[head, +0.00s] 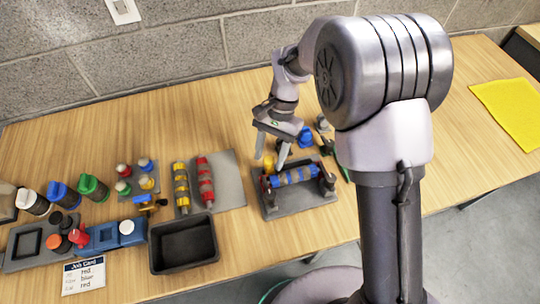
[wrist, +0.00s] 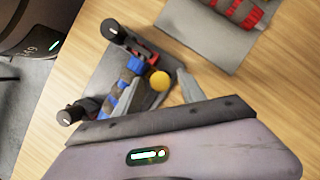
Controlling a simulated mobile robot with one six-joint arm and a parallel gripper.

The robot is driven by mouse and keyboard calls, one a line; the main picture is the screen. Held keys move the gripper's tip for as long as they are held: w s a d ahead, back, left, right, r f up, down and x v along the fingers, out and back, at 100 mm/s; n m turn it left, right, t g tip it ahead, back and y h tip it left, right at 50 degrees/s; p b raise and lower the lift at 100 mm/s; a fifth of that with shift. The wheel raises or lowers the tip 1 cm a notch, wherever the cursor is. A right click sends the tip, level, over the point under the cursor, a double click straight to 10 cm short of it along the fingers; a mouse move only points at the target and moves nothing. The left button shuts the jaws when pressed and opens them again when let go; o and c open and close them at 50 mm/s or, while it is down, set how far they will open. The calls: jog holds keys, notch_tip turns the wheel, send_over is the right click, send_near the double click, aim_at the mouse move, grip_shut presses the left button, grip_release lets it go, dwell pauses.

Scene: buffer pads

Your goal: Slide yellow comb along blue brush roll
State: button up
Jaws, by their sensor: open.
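The blue brush roll (head: 296,176), banded with grey, lies across a dark stand (head: 290,203) with black end knobs. In the wrist view, the blue roll (wrist: 124,104) is partly hidden by a finger. A yellow round-topped piece (head: 268,163), probably the comb's handle, stands at the roll's left end; its teeth cannot be made out. My gripper (head: 270,163) is open, pointing down over that end. In the wrist view, the yellow top (wrist: 159,81) shows between the fingers of my gripper (wrist: 161,79), apparently with gaps on both sides.
A grey mat (head: 229,178) holds a yellow roll (head: 181,188) and a red roll (head: 205,182) to the left. A black bin (head: 183,243), a job card (head: 85,276) and several capped bottles are further left. A blue-topped item (head: 305,137) stands behind the stand. A yellow cloth (head: 512,108) lies far right.

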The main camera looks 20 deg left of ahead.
jog(key=shift+c, duration=0.5)
grip_shut()
dwell(0.8)
